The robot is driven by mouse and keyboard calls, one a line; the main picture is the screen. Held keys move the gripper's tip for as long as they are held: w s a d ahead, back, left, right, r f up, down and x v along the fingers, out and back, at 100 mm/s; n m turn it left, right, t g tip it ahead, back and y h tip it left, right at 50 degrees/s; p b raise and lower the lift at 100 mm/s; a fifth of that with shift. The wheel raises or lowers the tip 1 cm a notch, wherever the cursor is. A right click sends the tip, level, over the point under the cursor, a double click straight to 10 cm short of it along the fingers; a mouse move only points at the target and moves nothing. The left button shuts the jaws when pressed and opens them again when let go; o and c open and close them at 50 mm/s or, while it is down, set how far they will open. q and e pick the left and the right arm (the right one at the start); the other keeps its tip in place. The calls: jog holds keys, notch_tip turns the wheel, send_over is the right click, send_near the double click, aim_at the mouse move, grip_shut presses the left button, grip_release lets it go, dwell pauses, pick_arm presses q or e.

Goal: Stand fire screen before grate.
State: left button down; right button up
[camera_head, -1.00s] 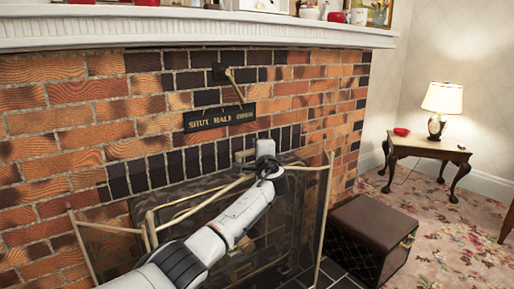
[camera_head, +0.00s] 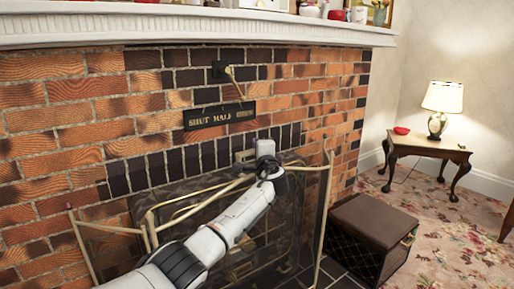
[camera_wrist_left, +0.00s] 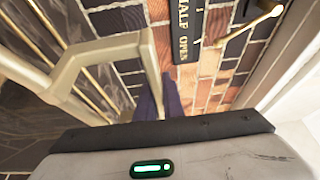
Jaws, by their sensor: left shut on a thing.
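The fire screen (camera_head: 328,190) is a gold-framed folding screen with dark see-through mesh. It stands upright in front of the dark fireplace opening, with side panels angled out to the left and right. My left gripper (camera_head: 268,168) is shut on the screen's top rail near its middle, and my arm hides part of the mesh. In the left wrist view the pale gold frame (camera_wrist_left: 95,58) runs close in front of the gripper. The grate behind the mesh is too dim to make out clearly. My right gripper is not in view.
A brown box (camera_head: 370,238) stands on the floor just right of the screen. Above are the brick wall, a black sign (camera_head: 220,116) and a white mantel (camera_head: 200,30) with ornaments. A side table (camera_head: 430,155) with a lamp (camera_head: 440,100) is further right. Flowered carpet lies open at lower right.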

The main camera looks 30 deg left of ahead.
pick_arm(q)
jog(key=shift+r, duration=0.4)
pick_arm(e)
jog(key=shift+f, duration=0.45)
pick_arm(q)
jog(key=c, duration=1.8)
grip_release()
jog(key=shift+s, duration=0.1)
jog(key=shift+o, duration=0.2)
jog(key=shift+f, duration=0.65)
jog(key=shift+o, duration=1.4)
jog(key=shift+r, duration=0.15)
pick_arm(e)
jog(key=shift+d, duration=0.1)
pick_arm(q)
jog(key=shift+r, duration=0.1)
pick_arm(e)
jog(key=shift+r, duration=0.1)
